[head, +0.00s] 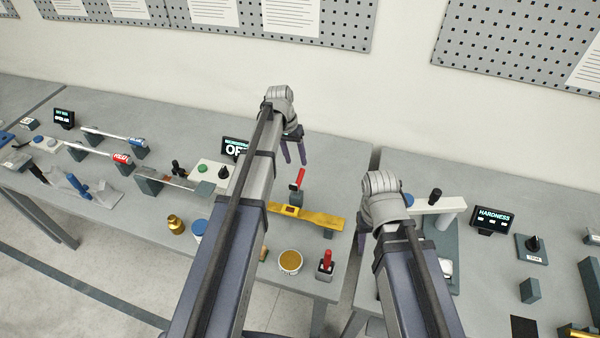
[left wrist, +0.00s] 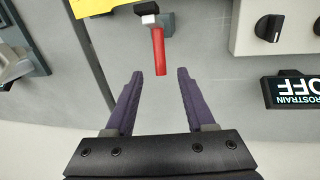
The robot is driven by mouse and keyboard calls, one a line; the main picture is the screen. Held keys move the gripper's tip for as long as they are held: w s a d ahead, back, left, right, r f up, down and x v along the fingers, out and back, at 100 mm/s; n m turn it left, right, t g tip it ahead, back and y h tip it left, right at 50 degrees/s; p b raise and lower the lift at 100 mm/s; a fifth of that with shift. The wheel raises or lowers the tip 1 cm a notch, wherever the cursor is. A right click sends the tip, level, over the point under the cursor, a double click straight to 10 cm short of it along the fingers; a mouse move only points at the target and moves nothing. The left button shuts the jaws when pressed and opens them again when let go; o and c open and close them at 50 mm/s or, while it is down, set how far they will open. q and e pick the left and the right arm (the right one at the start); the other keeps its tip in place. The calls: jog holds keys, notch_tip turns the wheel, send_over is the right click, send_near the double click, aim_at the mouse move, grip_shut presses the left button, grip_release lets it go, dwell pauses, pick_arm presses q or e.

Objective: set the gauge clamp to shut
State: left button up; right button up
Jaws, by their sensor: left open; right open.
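A clamp with a red handle (head: 300,178) and a dark base stands at the far edge of a yellow bar (head: 318,217). In the left wrist view its red handle (left wrist: 159,52) points toward my left gripper, its end between the fingertips in the picture. My left gripper (head: 294,160) is open and empty, just beyond the clamp; its two fingers also show in the left wrist view (left wrist: 160,74). A second red-handled clamp (head: 326,261) stands near the bench's front edge, its handle upright. My right gripper (head: 364,228) is mostly hidden behind its own arm.
A dark display (head: 234,146) and a pale control box (head: 213,174) stand left of the left gripper. A tub (head: 290,261) sits near the front edge. A gap separates this bench from the right one, which holds the hardness display (head: 493,219).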

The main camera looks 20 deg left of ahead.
aim_at(300, 174)
pick_arm(q)
jog(key=f+b, duration=0.3)
jog(key=d+f+b, duration=0.1)
jog(key=f+b, duration=0.3)
jog(key=shift+d+f, duration=0.2)
jog(key=shift+f, duration=0.05)
grip_shut()
dwell(0.3)
dwell(1.0)
